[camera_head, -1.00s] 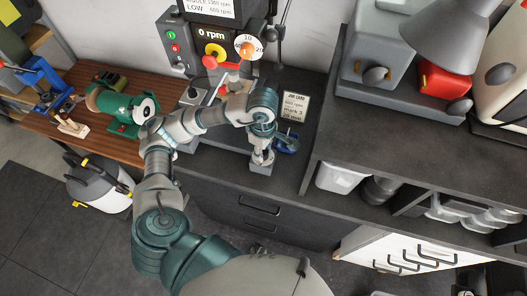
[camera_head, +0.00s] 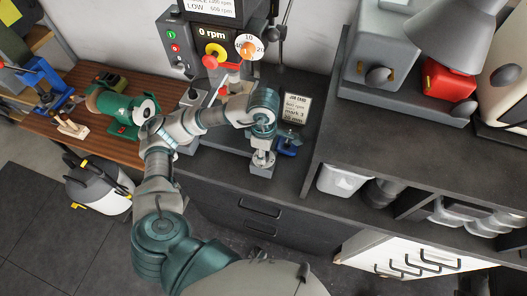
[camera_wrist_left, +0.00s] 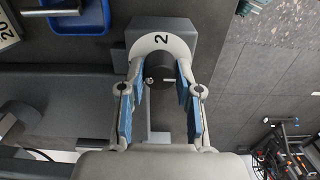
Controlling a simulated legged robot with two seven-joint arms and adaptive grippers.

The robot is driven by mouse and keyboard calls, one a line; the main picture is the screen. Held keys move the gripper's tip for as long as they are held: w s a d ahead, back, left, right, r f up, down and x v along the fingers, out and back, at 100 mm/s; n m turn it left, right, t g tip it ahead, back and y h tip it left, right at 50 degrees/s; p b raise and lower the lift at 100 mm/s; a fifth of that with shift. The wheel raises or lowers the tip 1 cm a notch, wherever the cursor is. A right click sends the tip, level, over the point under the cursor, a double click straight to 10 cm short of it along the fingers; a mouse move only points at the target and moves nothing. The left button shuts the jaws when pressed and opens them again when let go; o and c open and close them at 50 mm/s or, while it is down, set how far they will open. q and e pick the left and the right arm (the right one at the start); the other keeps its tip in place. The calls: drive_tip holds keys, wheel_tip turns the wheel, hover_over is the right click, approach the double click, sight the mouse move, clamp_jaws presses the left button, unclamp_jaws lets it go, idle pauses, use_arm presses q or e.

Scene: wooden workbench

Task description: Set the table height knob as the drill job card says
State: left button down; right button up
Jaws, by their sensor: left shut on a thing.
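The table height knob (camera_wrist_left: 160,82) is dark and round, low at the front of the drill press. A pale dial ring (camera_wrist_left: 162,42) above it in the left wrist view shows the numeral 2. My left gripper (camera_wrist_left: 160,72) is shut on the knob, its blue-padded fingers on either side of it. In the head view my left gripper (camera_head: 262,158) points down there, and it hides most of the knob. The white job card (camera_head: 295,108) stands behind it; its line "mark 3" is legible, the other lines are small and blurred. My right gripper is not in view.
The drill press (camera_head: 205,40) shows 0 rpm. A green machine (camera_head: 122,107) stands on the wooden bench at left. A raised dark counter (camera_head: 410,135) bounds the right side.

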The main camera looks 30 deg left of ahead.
use_arm(q)
drive_tip(key=c, duration=0.8)
unclamp_jaws()
drive_tip(key=shift+w+f, duration=0.1)
wheel_tip(320, 180, up, 12)
drive_tip(key=shift+a+f, duration=0.1)
